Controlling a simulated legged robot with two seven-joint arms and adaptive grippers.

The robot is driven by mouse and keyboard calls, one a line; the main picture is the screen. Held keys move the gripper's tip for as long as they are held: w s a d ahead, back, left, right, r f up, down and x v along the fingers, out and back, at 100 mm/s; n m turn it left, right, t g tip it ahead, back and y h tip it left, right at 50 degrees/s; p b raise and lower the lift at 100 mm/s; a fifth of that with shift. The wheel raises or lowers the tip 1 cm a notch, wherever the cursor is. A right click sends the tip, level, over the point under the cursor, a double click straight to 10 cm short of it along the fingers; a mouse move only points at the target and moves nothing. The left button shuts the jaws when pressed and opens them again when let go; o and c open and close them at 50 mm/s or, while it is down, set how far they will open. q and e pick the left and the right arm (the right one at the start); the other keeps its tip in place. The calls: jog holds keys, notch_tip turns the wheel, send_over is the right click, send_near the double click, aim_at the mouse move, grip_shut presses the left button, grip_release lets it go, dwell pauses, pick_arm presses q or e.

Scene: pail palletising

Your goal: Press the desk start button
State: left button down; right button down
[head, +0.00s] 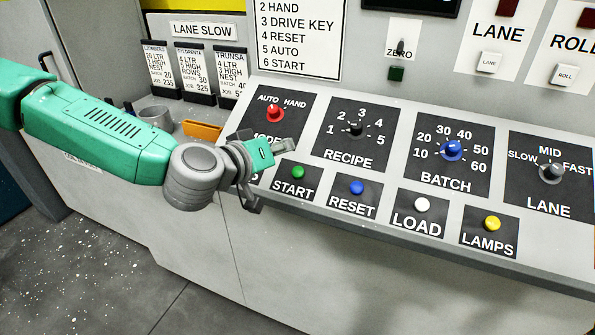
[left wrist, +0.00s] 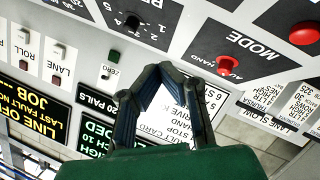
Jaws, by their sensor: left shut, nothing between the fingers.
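The green start button (head: 297,172) sits above the START label on the sloped desk panel in the head view. It stands out from its black plate and is in clear sight. My left gripper (head: 286,158) is just left of and above this button in the picture, over the lower part of the MODE plate. I cannot tell whether it touches the panel. In the left wrist view the fingers (left wrist: 160,70) meet at their tips with nothing between them. The start button does not show in that view. My right gripper is not in view.
To the right of START are the blue reset button (head: 357,187), white load button (head: 422,204) and yellow lamps button (head: 492,223). Above are the red mode knob (head: 275,112) and the recipe knob (head: 354,129). A red mushroom button (left wrist: 304,33) shows in the wrist view.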

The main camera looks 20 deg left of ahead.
aim_at(298, 172)
pick_arm(q)
jog(key=w+f+b, duration=0.1)
jog(key=f+b, duration=0.1)
jog(key=w+f+b, duration=0.1)
jog(key=f, duration=0.1)
jog(key=w+f+b, duration=0.1)
jog(key=f+b, duration=0.1)
jog(key=shift+w+d+f+b, duration=0.15)
jog(key=shift+b, duration=0.15)
jog(key=shift+w+f+b, duration=0.5)
jog(key=shift+f, duration=0.2)
jog(key=shift+w+d+f, duration=0.1)
jog(key=shift+f, duration=0.05)
dwell(0.7)
jog(key=shift+w+f, duration=0.1)
jog(key=shift+w+f+b, duration=0.2)
jog(key=shift+f+b, duration=0.25)
dwell(0.7)
jog(key=shift+r, duration=0.1)
jog(key=shift+s+r+p, duration=0.45)
jog(key=shift+r+p, duration=0.2)
jog(key=shift+p, duration=0.1)
